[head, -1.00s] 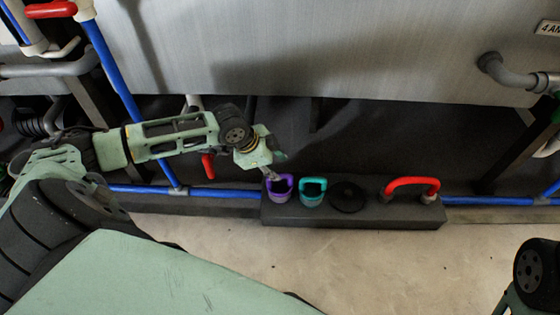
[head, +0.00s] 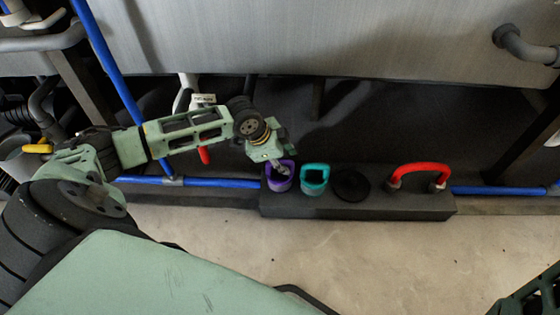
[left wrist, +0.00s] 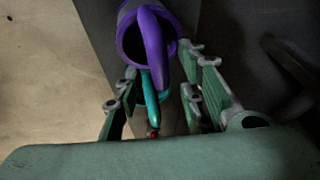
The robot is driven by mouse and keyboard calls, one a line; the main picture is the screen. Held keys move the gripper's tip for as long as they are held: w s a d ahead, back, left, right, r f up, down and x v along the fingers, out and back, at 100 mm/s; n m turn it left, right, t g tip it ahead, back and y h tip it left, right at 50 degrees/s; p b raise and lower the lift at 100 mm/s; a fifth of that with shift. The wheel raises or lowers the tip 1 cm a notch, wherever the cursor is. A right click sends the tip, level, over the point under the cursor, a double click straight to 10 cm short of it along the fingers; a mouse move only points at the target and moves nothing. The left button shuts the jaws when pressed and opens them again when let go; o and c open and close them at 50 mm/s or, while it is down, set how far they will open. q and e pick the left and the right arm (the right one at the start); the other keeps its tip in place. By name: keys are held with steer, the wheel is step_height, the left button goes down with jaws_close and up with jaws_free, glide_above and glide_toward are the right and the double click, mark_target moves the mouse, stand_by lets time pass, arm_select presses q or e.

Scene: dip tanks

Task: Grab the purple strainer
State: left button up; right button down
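The purple strainer (head: 279,182) stands upright at the left end of a low dark block, its handle looped above the cup. In the left wrist view the strainer (left wrist: 128,45) is at the top, with its handle coming down between the fingers. My left gripper (head: 279,163) is at the strainer's handle and hides part of it. In the left wrist view the left gripper (left wrist: 160,80) is open, with a finger on each side of the handle and no clear grip on it. My right gripper is out of view; only part of my right arm shows at the lower right.
A teal strainer (head: 314,180) stands close to the right of the purple one. A black round piece (head: 351,185) and a red handle (head: 419,170) follow on the block (head: 350,207). A blue pipe (head: 220,183) runs behind at the left. A large metal tank (head: 330,40) hangs above.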

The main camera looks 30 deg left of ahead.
arm_select(q)
steer(key=shift+f, duration=0.1)
steer(key=shift+c, duration=0.2)
jaws_close()
stand_by(0.4)
